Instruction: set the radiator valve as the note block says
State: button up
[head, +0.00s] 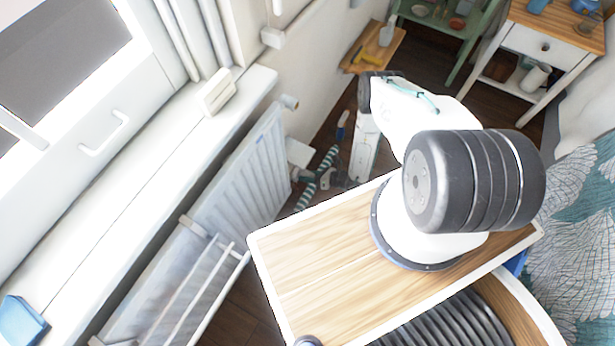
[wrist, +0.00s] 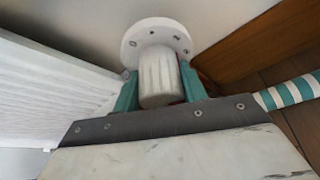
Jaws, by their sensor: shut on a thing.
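In the wrist view, the radiator valve knob (wrist: 157,78) is a white ribbed cylinder in front of a round white disc with small dark dots. My gripper (wrist: 159,86) is shut on the knob, one teal finger on each side of it. Any mark or number on the valve is not readable. The white radiator (head: 235,180) stands under the window in the head view, and its side shows left of the knob in the wrist view. In the head view the valve cannot be made out clearly. No note block with readable writing shows.
A teal-and-white striped roll (head: 318,180) lies on the floor by the radiator, right of the knob in the wrist view (wrist: 288,92). A cream block (head: 218,92) and a blue object (head: 22,320) rest on the windowsill (head: 150,170). A wooden board with tools (head: 372,60) lies farther back.

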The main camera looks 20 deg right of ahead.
jog(key=shift+s+a, duration=0.15)
jog(key=shift+s, duration=0.05)
jog(key=o, duration=1)
jog(key=shift+w, duration=0.1)
jog(key=shift+v, duration=3.95)
